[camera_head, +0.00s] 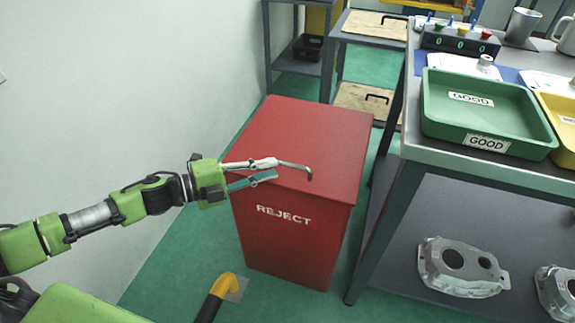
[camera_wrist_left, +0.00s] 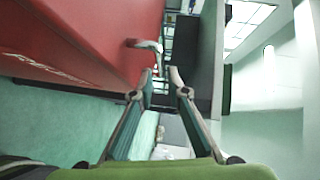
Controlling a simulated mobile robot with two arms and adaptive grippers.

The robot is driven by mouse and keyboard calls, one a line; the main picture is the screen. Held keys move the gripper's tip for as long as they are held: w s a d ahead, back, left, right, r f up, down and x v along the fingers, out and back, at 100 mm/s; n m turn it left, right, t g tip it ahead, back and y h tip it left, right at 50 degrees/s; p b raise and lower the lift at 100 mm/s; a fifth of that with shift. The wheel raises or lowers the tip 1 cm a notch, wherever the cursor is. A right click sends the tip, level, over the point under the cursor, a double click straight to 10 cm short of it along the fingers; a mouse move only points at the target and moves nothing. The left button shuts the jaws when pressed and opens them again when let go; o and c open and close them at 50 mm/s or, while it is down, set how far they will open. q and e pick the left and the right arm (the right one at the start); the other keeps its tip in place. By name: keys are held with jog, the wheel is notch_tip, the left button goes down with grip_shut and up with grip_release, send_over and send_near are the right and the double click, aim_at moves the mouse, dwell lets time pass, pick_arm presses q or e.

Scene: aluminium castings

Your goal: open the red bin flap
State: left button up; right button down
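The red bin (camera_head: 290,230), marked REJECT, stands on the green floor beside the bench. Its red top flap (camera_head: 315,130) lies flat and closed. A grey bent bar handle (camera_head: 297,168) sits near the flap's front edge. My left gripper (camera_head: 277,169) reaches in from the left over the front of the flap, its fingers pointing at the handle. In the left wrist view the fingers (camera_wrist_left: 160,72) are apart with nothing between them. The handle (camera_wrist_left: 146,45) shows just beyond the fingertips, slightly left of the gap. My right gripper is not in view.
A bench (camera_head: 400,150) stands right of the bin, with a green GOOD tray (camera_head: 440,130) on top and castings (camera_head: 460,268) on its lower shelf. A yellow-topped post (camera_head: 229,286) stands in front of the bin. A pale wall (camera_head: 110,90) is on the left.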

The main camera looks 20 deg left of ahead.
aim_at(285, 165)
pick_arm(q)
jog(key=x, duration=0.5)
jog(key=shift+w+d, duration=0.35)
jog(key=shift+w, duration=0.05)
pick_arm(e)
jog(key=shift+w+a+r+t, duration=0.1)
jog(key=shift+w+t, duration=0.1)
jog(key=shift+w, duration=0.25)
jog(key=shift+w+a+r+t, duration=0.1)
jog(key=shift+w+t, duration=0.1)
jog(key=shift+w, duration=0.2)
pick_arm(q)
grip_shut()
